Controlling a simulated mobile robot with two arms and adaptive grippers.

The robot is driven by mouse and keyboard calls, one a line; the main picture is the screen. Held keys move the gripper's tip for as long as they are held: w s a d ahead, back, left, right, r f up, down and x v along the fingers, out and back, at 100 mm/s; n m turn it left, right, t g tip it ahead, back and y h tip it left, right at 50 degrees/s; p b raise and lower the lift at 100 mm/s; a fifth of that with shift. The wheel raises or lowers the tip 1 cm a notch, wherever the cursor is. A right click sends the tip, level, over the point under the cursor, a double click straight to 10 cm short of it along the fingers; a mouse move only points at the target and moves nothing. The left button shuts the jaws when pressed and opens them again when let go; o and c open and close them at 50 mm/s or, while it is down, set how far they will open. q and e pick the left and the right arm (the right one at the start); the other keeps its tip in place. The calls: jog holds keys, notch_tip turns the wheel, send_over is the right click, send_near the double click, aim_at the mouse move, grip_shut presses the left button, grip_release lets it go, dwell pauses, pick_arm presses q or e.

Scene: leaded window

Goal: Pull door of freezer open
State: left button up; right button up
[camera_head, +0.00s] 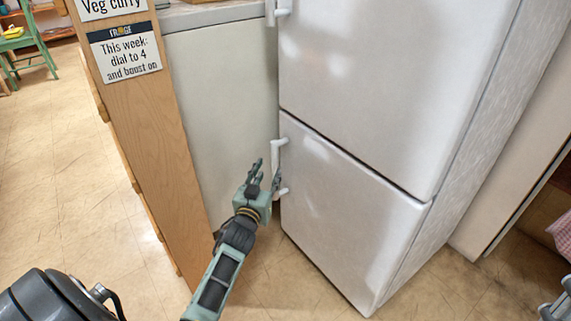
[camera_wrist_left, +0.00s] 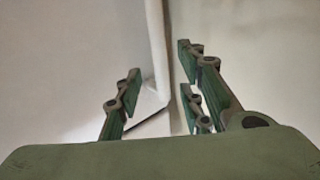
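A white two-door fridge-freezer stands in the head view, its lower door (camera_head: 335,220) shut under a larger upper door (camera_head: 385,80). I cannot tell from labels which door is the freezer. The lower door has a white vertical handle (camera_head: 278,155) at its upper left edge. My left gripper (camera_head: 267,172) is open beside this handle, with its fingers pointing up and toward it. In the left wrist view, a white handle bar (camera_wrist_left: 157,45) shows beyond and between the open fingers (camera_wrist_left: 160,85). I cannot tell whether they touch it. My right gripper is not clearly in view.
A pale cabinet front (camera_head: 220,110) stands left of the fridge. A wooden panel (camera_head: 140,130) with a sign (camera_head: 125,52) stands close to my left arm. A green chair (camera_head: 28,45) is far left.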

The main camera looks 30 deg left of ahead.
aim_at(273, 162)
pick_arm(q)
jog(key=b+x, duration=0.2)
jog(key=x, duration=0.5)
jog(key=shift+w+a+b, duration=0.1)
jog(key=shift+w+b, duration=0.15)
jog(key=shift+b, duration=0.15)
jog(key=shift+c, duration=0.5)
grip_shut()
